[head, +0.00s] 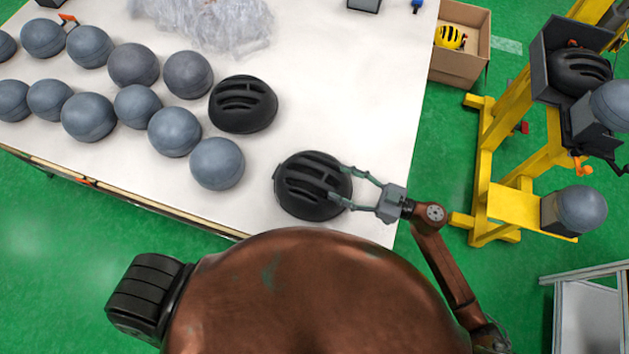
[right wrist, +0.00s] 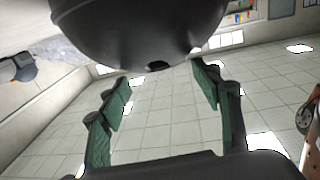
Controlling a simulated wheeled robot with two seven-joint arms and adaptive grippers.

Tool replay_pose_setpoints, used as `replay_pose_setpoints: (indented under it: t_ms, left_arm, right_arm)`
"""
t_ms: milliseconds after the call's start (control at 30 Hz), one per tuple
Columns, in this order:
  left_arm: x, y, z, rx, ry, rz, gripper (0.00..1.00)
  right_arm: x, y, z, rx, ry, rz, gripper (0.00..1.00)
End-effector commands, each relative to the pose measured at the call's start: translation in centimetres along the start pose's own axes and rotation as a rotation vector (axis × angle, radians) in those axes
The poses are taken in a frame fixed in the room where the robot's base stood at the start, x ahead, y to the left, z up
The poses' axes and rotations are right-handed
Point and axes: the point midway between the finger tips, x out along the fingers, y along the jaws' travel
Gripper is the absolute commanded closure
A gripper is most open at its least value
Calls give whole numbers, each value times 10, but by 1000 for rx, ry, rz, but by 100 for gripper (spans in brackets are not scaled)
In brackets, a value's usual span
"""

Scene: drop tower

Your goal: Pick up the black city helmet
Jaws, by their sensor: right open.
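A black city helmet (head: 308,186) with vent slots lies on the white table near its front right corner. A second black helmet (head: 242,104) lies farther back and left on the table. My right gripper (head: 347,187) is open at the right side of the near helmet, its fingers reaching toward the helmet's edge. In the right wrist view the dark rounded helmet (right wrist: 140,25) fills the top, beyond the green finger pads (right wrist: 165,90). I cannot tell whether the fingers touch it. My left gripper is not in view.
Several grey headforms (head: 173,131) stand in rows at the left of the white table (head: 330,90). Clear plastic wrap (head: 210,22) lies at the back. A cardboard box (head: 459,66) holds a yellow helmet (head: 451,37). A yellow drop tower (head: 495,165) stands to the right.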

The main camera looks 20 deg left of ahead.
Motion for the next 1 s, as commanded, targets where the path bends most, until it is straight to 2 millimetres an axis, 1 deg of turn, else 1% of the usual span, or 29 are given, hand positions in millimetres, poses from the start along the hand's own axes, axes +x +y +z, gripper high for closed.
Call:
replay_pose_setpoints:
  t_ms: [267,500,600,700,867,1000]
  left_arm:
    - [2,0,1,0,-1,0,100]
    - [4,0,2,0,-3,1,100]
    - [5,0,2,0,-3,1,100]
    - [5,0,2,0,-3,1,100]
    - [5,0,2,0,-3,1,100]
    - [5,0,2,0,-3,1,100]
  right_arm:
    - [29,-2,0,1,1,-6,42]
    - [63,-1,0,2,3,-5,42]
    - [72,-1,0,1,1,-4,42]
    - [76,-1,0,1,1,-4,42]
    - [76,-1,0,1,0,-4,42]
    - [75,-1,0,1,0,-4,50]
